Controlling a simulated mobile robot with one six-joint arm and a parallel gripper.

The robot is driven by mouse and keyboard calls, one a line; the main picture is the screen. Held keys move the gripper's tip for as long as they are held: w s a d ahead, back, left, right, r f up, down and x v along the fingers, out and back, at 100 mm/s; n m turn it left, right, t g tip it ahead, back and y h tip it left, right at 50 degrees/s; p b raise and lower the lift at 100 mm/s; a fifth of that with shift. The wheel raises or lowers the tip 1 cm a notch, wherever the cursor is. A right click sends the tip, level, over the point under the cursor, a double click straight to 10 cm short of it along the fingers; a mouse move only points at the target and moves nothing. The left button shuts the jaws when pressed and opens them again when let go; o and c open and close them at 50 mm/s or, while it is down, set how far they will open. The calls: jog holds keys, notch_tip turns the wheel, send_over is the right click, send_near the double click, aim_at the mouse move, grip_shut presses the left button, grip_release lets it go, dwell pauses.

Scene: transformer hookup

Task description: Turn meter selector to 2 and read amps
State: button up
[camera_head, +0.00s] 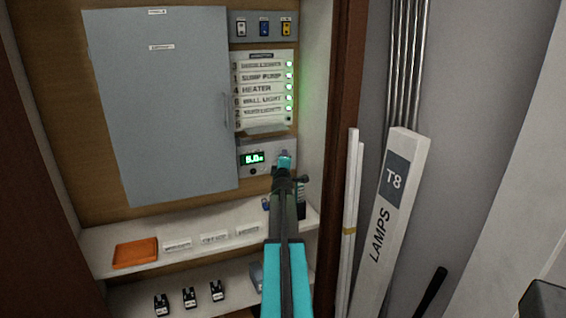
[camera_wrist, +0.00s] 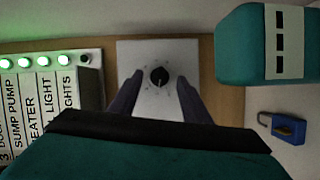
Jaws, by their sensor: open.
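The meter panel (camera_head: 246,170) is a pale plate below the label board, with a small lit green display (camera_head: 254,158) whose digits are blurred. My gripper (camera_head: 285,165) is in front of the panel's right part and hides the selector in the head view. In the wrist view the selector is a round black knob (camera_wrist: 159,77) on a white plate (camera_wrist: 150,50) with small marks around it. My gripper (camera_wrist: 160,80) is open, with one dark finger on each side of the knob and a visible gap to both. The knob's exact setting is too small to tell.
A grey cabinet door (camera_head: 160,105) is left of the label board (camera_head: 263,90), which has several lit green lamps. A shelf below holds an orange tray (camera_head: 135,253). A lamp carton (camera_head: 390,215) and poles stand right.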

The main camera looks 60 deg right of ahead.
jog(key=shift+d, duration=0.15)
jog(key=shift+c, duration=0.5)
jog(key=c, duration=0.9)
jog(key=shift+c, duration=0.2)
jog(key=shift+r+p, duration=0.25)
jog(key=shift+p, duration=0.85)
jog(key=m+y+p, duration=0.1)
jog(key=p, duration=0.7)
jog(key=m+p, duration=0.2)
jog(key=p, duration=0.7)
jog(key=shift+d+r+y, duration=0.15)
jog(key=shift+r+y, duration=0.1)
jog(key=shift+y, duration=0.15)
jog(key=p, duration=0.3)
jog(key=shift+m, duration=0.4)
jog(key=shift+f+p, duration=0.15)
jog(key=shift+p, duration=0.4)
jog(key=shift+f, duration=0.1)
jog(key=o, duration=1)
